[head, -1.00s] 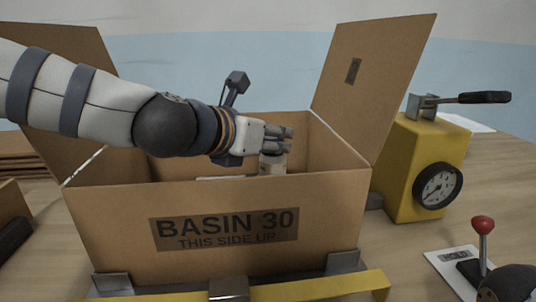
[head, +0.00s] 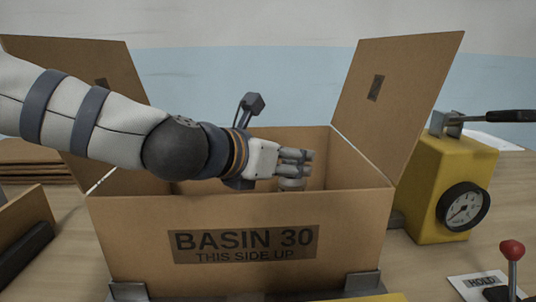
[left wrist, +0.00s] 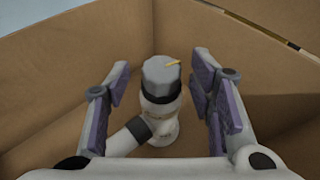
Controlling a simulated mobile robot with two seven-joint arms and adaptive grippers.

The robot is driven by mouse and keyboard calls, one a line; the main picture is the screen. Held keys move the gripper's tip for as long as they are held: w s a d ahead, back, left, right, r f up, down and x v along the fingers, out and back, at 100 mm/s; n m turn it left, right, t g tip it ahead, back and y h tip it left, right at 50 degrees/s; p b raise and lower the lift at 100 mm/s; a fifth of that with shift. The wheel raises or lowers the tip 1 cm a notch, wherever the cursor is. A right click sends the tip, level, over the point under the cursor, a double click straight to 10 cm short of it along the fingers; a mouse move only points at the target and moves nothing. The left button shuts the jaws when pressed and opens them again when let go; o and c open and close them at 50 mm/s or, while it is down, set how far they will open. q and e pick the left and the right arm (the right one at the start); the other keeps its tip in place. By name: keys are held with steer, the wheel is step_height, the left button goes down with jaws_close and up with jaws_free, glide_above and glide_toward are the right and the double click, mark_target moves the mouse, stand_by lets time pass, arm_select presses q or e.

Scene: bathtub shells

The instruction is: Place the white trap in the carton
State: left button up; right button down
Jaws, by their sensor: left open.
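The open brown carton (head: 140,225), labelled BASIN 30, stands upright with its side flaps raised. My left gripper (head: 307,162) reaches in over the carton's left side and hangs inside the opening. The white trap (head: 290,184) shows just below its fingers, partly hidden by the front wall. In the left wrist view, the trap (left wrist: 162,120) has a grey faceted cap, a black ring and a white side branch. It lies between the open fingers of my left gripper (left wrist: 161,85), with gaps on both sides. Whether it touches the carton floor is unclear. My right gripper is not seen.
A yellow box with a dial gauge (head: 420,190) stands close to the carton's right. A red-knobbed lever (head: 512,252) on a HOLD plate is at lower right. Stacked cardboard (head: 30,160) and another brown box (head: 25,225) are at left.

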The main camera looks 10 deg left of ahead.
arm_select(q)
steer(key=p+v, duration=0.2)
steer(key=v, duration=0.8)
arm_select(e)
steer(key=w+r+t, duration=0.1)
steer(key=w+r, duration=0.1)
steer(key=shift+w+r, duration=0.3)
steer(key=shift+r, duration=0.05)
